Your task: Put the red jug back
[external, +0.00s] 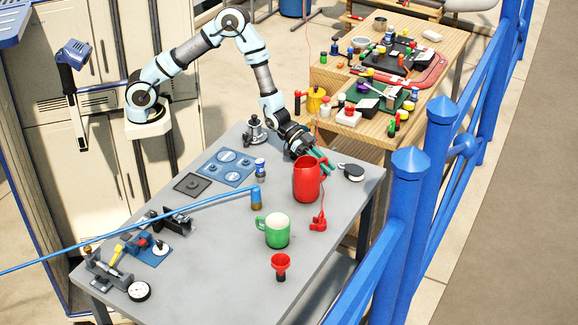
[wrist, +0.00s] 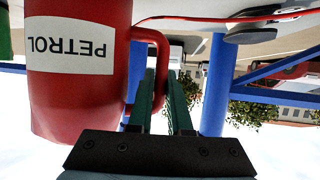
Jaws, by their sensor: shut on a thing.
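The red jug (external: 306,182) is upright at the right part of the grey table (external: 215,225). In the wrist view, which is upside down, the jug (wrist: 85,95) fills the left side, with a white PETROL label. My gripper (external: 319,161) is at the jug's far side, by its handle. In the wrist view the green fingers of my gripper (wrist: 162,78) are closed around the red handle (wrist: 158,62).
A green mug (external: 277,231), a red funnel (external: 281,266) and a red clip-like item (external: 318,224) lie in front of the jug. A black-and-white round item (external: 351,172) is to its right. A blue railing (external: 405,215) runs along the right. A cluttered wooden table (external: 345,135) stands behind.

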